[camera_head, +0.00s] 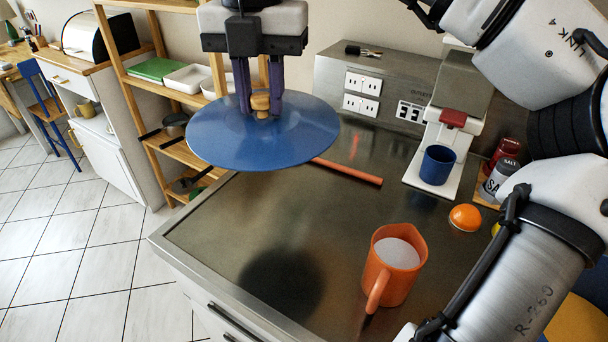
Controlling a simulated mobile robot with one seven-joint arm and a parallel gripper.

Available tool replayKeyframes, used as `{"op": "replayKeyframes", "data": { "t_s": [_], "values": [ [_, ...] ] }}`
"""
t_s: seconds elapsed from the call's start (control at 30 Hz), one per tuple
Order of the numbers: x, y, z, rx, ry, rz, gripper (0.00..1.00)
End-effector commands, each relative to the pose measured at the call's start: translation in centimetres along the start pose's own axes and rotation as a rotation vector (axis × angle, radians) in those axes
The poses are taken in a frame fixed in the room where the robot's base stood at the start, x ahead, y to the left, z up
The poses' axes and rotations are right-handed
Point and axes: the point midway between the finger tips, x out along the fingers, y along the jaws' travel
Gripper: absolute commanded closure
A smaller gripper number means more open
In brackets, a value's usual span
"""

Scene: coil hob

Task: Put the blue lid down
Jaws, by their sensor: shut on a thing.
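The blue lid (218,138) is a wide, shallow disc with a wooden knob (260,101). My gripper (260,100) is above it, with its two dark fingers shut on the knob. The lid hangs in the air over the dark metal counter (215,222), roughly level. Its dark round shadow falls on the counter below and to the right. The lid's underside is hidden.
An orange jug (393,266) with pale contents stands at the front right. The counter's front-left area is bare.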

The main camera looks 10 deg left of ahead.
Motion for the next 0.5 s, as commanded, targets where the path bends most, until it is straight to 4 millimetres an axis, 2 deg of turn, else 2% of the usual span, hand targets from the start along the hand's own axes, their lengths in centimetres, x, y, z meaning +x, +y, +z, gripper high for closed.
{"op": "replayKeyframes", "data": {
  "t_s": [0.17, 0.27, 0.5],
  "values": [
    [0.4, 0.2, -0.1, -0.017, 0.000, 0.000, 1.00],
    [1.6, 0.1, -0.1, -0.020, 0.001, -0.002, 1.00],
    [7.7, 0.1, -0.1, -0.022, 0.004, 0.000, 1.00]
  ]
}}
